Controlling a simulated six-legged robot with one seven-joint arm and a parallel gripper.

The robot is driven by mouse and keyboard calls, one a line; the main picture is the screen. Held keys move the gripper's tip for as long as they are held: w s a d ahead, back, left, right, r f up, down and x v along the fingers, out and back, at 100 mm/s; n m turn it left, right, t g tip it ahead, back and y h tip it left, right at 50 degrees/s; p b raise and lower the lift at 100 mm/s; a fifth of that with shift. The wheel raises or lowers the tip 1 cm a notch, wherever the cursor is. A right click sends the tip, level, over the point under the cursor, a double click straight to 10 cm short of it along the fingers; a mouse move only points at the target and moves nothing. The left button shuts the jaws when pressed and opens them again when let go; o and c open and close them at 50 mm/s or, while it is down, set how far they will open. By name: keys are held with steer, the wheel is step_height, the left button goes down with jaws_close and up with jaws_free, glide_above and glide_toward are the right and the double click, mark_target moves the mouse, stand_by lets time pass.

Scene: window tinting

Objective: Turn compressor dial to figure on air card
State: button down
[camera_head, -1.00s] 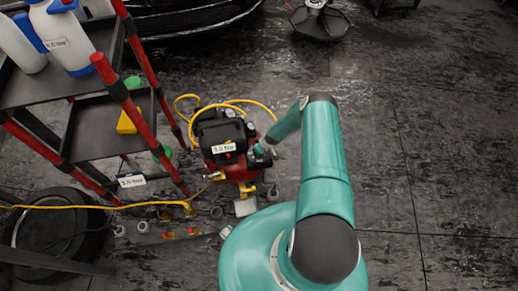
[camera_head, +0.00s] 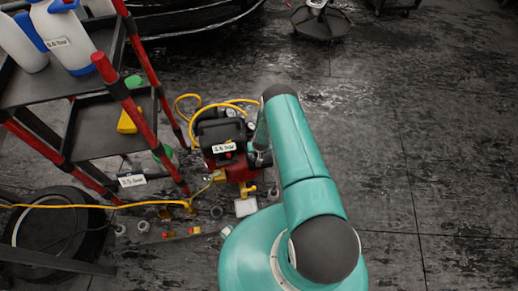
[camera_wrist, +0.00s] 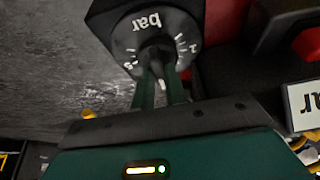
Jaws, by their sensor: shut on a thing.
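The red and black compressor (camera_head: 222,135) stands on the floor by the cart. Its pressure dial (camera_wrist: 155,35) shows in the wrist view as a dark face with white tick marks and "bar" upside down. My gripper (camera_wrist: 160,78) is shut on the dial's small knob, with one finger on each side, partly hiding it. The pointer's exact setting is unclear. In the head view my arm mostly hides my gripper at the compressor's right side. A white card (camera_head: 224,148) on the compressor carries a small figure in bar, too small to read surely.
A red and black cart (camera_head: 103,130) with white bottles (camera_head: 62,40) stands at left. Yellow hoses (camera_head: 100,205) and a tyre (camera_head: 50,230) lie nearby.

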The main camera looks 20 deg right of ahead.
steer(key=shift+m+h, duration=0.3)
steer(key=shift+m, duration=0.6)
steer(key=c, duration=1.4)
jaws_free()
steer(key=shift+c, duration=0.2)
steer(key=v, duration=1.4)
steer(key=shift+w, duration=0.15)
